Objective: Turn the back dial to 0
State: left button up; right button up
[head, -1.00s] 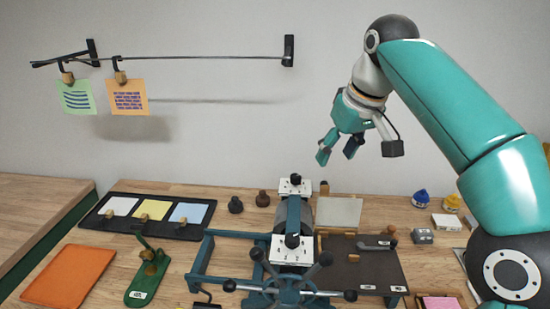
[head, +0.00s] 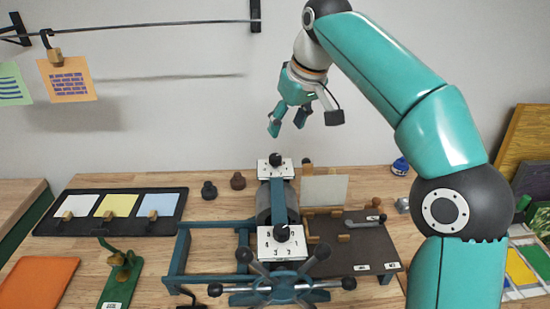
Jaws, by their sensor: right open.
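The back dial (head: 275,160) is a dark round knob on a white plate with small marks, at the far end of the blue-framed press. Its pointer and marks are too small to read. A front dial (head: 281,233) sits nearer, on a white plate with several digits. My right gripper (head: 302,122) is open and empty, fingers pointing down. It hangs in the air above and slightly right of the back dial in the picture, apart from it. My left gripper is not in view.
A spoked handwheel (head: 285,285) stands at the front of the press. A dark board (head: 365,245) with an upright pale panel (head: 325,190) is right of it. Two dark weights (head: 209,190) stand left of the back dial. A tray (head: 45,222) with coloured sheets lies at left.

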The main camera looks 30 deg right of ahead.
aim_at(276, 156)
jog(key=b+x, duration=0.1)
jog(key=x, duration=1)
jog(key=shift+w+f, duration=0.1)
jog(key=shift+f, duration=0.1)
jog(key=shift+c, duration=0.4)
